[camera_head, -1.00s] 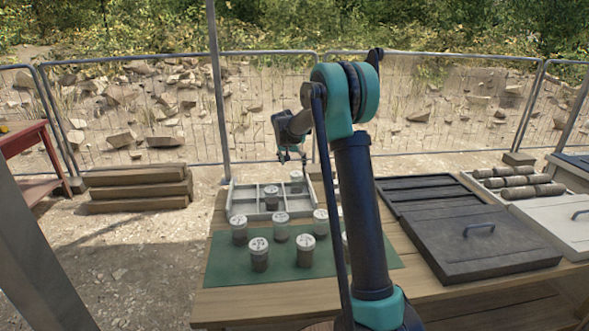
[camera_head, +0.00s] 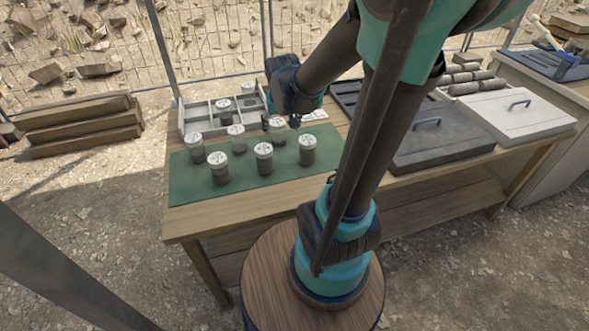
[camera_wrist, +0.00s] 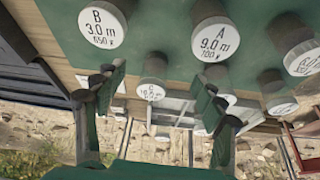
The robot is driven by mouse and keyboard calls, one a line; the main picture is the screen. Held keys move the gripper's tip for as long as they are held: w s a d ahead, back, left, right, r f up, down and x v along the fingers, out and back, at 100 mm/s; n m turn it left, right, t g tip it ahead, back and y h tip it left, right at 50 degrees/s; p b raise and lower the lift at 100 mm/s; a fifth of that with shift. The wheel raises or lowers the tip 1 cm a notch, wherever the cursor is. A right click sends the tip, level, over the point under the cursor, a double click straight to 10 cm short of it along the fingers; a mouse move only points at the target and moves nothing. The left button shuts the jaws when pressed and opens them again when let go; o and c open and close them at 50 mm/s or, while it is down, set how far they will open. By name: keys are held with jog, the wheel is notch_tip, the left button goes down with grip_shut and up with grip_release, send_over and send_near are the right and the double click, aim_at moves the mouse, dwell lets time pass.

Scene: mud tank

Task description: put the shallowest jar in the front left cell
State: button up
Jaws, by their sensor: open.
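Several lidded jars stand on a green mat (camera_head: 190,186), including front jars (camera_head: 219,172) (camera_head: 264,160), a right jar (camera_head: 307,151) and a left jar (camera_head: 196,150). My gripper (camera_head: 280,121) is open, low above the jar (camera_head: 278,136) at the back right of the mat. In the wrist view a jar (camera_wrist: 150,90) shows between the fingers, its label unclear. Jar B (camera_wrist: 103,26) reads 3.0 m; jar A (camera_wrist: 214,40) reads 9.0 m.
A dark lidded case (camera_head: 440,145) and a white lid (camera_head: 515,115) lie right of the mat. Dark cylinders (camera_head: 465,78) lie behind them. Stacked timbers (camera_head: 75,125) are on the ground left. The mat's front strip is clear.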

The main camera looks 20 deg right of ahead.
jog(key=s+f, duration=0.3)
jog(key=s, duration=0.4)
jog(key=s+f+n, duration=0.1)
jog(key=s+f, duration=0.2)
jog(key=s, duration=0.4)
jog(key=shift+y, duration=0.3)
